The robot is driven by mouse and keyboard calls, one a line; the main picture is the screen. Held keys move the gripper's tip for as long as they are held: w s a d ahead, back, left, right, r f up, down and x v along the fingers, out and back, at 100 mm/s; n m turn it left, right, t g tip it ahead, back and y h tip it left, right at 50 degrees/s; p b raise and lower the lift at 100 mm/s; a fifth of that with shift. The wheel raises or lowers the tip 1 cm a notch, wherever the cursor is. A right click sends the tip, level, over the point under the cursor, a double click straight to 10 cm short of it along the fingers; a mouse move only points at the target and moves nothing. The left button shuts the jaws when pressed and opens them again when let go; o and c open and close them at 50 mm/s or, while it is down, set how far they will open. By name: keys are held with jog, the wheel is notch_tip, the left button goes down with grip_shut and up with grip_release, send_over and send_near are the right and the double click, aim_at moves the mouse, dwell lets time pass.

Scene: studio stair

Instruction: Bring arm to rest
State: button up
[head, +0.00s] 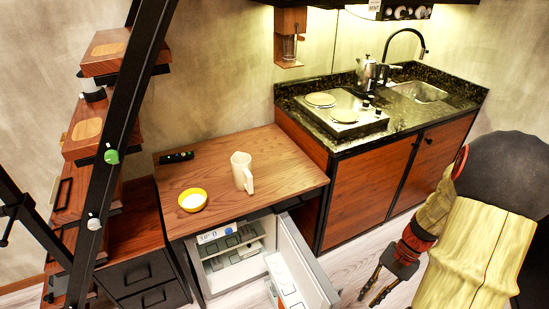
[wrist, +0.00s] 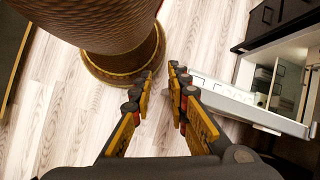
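My gripper (head: 367,301) hangs low at the lower right of the head view, above the wood-plank floor and to the right of the open fridge door. Its two fingers stand apart with nothing between them. In the wrist view my gripper (wrist: 163,76) also shows empty, with a gap between the fingertips and floor behind it. My arm is bent downward at the right edge of the head view.
The small fridge's door (head: 302,262) stands open into the floor space; it also shows in the wrist view (wrist: 225,97). A white jug (head: 242,172) and yellow bowl (head: 192,200) stand on the wooden counter (head: 282,165). Cabinets (head: 365,185) stand behind my gripper.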

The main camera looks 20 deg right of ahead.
jog(key=w+a+r+n+t+h+p, duration=0.1)
jog(key=a+r+n+t+h, duration=0.2)
jog(key=a+r+n, duration=0.3)
jog(key=w+a+r+n+t+h+p, duration=0.1)
jog(key=a+r+n+t, duration=0.3)
jog(key=a+r, duration=1.1)
notch_tip(320, 180, up, 8)
jog(key=n+h, duration=0.1)
jog(key=n, duration=0.1)
jog(key=shift+w+a+n+h, duration=0.3)
jog(key=shift+w+n+h, duration=0.1)
jog(key=shift+a+r, duration=0.1)
